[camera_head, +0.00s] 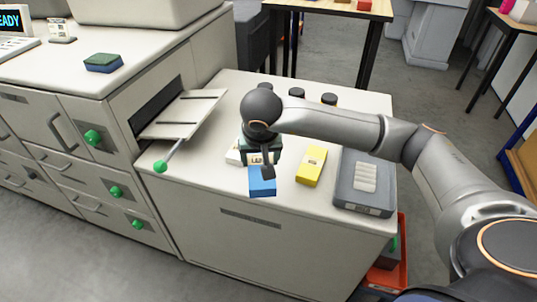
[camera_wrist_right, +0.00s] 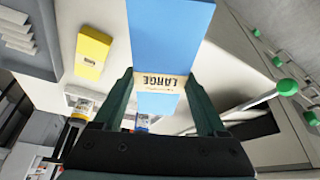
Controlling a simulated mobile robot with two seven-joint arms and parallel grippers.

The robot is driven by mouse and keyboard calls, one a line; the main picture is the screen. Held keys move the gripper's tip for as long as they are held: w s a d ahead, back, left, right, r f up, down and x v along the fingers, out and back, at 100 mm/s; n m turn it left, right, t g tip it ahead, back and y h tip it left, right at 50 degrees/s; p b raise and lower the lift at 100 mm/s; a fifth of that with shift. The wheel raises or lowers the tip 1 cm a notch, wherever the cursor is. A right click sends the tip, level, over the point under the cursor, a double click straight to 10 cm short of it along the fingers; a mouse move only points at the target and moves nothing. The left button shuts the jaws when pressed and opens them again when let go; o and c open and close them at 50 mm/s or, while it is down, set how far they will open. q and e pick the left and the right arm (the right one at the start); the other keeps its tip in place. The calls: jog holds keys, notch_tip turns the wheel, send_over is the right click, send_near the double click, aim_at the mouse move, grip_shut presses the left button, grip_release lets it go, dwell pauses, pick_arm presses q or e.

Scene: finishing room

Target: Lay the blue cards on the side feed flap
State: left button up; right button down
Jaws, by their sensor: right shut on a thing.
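The side feed flap (camera_head: 188,110) is folded out from the slot in the pale machine and looks empty. My left gripper is not in view.
A yellow pack (camera_head: 311,165) and a grey device (camera_head: 364,184) lie on the counter to the right. A rod with a green knob (camera_head: 161,166) sticks out below the flap. Several dark-capped jars stand behind my arm.

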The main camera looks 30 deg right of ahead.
jog(key=s+a+r+n+y+p, duration=0.2)
jog(key=s+a+r+n, duration=0.3)
jog(key=s, duration=0.5)
jog(key=shift+s+a+t+p, duration=0.35)
jog(key=shift+a+p, duration=0.1)
jog(key=shift+p, duration=0.45)
jog(key=shift+d, duration=0.1)
